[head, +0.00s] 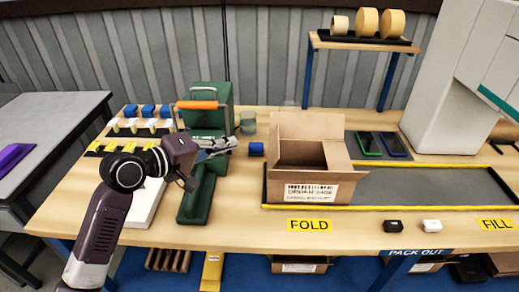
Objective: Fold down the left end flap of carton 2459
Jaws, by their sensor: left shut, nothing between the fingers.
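Carton 2459 (305,188) is an open brown box with a printed label on its front, on the packing table right of centre. Its back flap (308,125) stands up, and the right flap (338,150) leans outward. At its left side a narrow strip of cardboard stands upright; I cannot clearly tell the left end flap from the wall. My left gripper (190,183) is shut and empty, left of the carton and well apart from it, over the green stand. My right gripper is not in view.
A green machine with an orange handle (197,105) stands left of the carton. A yellow-edged grey strip (430,186) runs right. A raised shelf (360,43) holds tape rolls. The table front is mostly clear.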

